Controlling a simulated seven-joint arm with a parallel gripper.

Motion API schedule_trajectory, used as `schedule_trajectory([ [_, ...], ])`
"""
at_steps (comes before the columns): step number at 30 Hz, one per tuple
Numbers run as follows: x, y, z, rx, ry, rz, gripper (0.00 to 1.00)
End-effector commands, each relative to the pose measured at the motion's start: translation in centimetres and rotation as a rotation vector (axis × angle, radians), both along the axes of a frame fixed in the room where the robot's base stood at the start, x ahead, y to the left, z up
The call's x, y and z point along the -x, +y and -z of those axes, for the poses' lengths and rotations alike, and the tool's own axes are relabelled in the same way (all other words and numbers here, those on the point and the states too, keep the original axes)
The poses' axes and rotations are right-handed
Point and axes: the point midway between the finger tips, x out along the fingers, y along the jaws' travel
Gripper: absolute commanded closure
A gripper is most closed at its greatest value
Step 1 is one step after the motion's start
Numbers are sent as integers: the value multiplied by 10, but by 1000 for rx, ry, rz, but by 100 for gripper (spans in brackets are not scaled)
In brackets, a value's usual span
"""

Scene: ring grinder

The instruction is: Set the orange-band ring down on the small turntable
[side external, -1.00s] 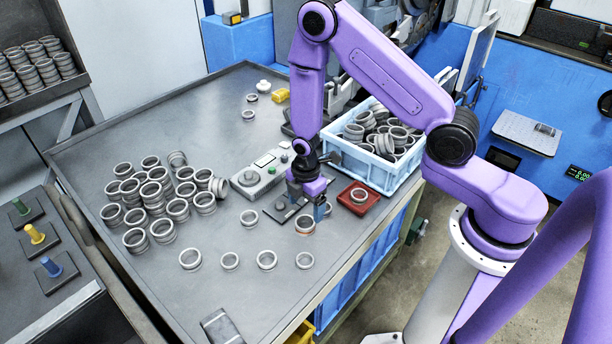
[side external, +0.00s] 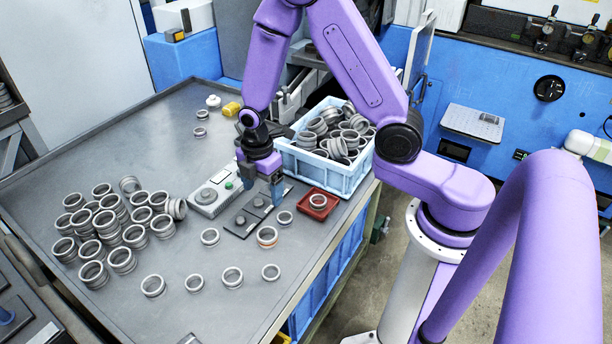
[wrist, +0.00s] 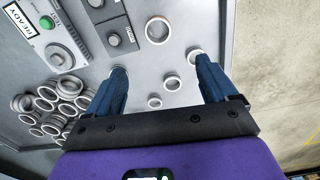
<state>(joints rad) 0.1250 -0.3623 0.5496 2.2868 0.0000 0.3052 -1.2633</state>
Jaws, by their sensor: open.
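The orange-band ring (side external: 267,236) lies flat on the bench with an orange stripe on its side. It also shows in the wrist view (wrist: 158,29), ahead of the fingers. My gripper (side external: 263,186) is open and empty above the bench, up and behind the ring in the side view. Its two blue fingers (wrist: 160,72) are wide apart in the wrist view, with bare bench and plain rings below. A grey round disc (side external: 206,196), which looks like the small turntable, sits on a grey box with a green button, left of my gripper. The disc is empty.
Two dark square pads (side external: 240,221) lie between the box and the ring. A red tray (side external: 332,207) holds one ring. A light-blue crate (side external: 345,182) of rings stands behind. Many rings (side external: 110,225) cluster at left, and several plain rings (side external: 232,277) lie in front.

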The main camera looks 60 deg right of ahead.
Motion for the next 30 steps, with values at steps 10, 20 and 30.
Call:
schedule_trajectory([
  [10, 28, 22, -43, -5, -11, 72, 14],
  [20, 95, 36, -97, -15, -15, 190, 14],
  [30, 180, 26, -141, -27, -14, 310, 14],
])
